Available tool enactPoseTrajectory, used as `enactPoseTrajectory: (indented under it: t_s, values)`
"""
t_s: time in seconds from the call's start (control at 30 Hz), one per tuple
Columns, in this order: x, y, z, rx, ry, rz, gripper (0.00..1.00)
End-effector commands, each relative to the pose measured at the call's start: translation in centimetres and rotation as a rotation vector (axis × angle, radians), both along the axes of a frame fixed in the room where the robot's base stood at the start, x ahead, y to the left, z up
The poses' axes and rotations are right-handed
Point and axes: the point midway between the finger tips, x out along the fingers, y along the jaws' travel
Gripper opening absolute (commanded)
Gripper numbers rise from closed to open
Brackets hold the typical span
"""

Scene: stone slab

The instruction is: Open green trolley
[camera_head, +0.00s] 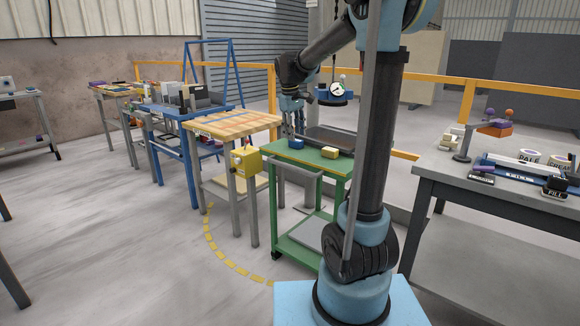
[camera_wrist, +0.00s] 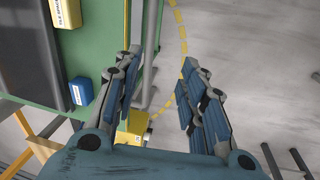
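The green trolley (camera_head: 332,166) stands in the middle of the head view, partly hidden by my arm. Its green top also fills the upper left of the wrist view (camera_wrist: 90,42). A grey bar (camera_head: 296,170) runs along the trolley's near side, just below the top. In the wrist view a grey bar (camera_wrist: 152,62) runs along the trolley's edge, close to my left-hand finger. My gripper (camera_wrist: 162,58) is open and empty, with its fingers spread. In the head view my gripper (camera_head: 291,106) is above the trolley's far left part. No contact is visible.
A grey workbench (camera_head: 480,186) is at right. Floor at left is open.

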Motion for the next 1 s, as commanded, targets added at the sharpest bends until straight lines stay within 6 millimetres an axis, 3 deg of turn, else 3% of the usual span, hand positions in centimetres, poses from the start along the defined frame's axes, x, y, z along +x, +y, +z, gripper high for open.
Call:
enactPoseTrajectory:
  t_s: [0.1,0.3,0.57,1.0]
  values:
    - [3.0,1.7,-0.2,-0.016,0.007,0.048,0.38]
    - [5.6,3.3,-0.6,-0.032,0.014,0.096,0.38]
    - [6.3,3.5,-1.9,-0.036,0.015,0.106,0.38]
    - [7.3,2.4,-9.1,-0.035,0.015,0.105,0.38]
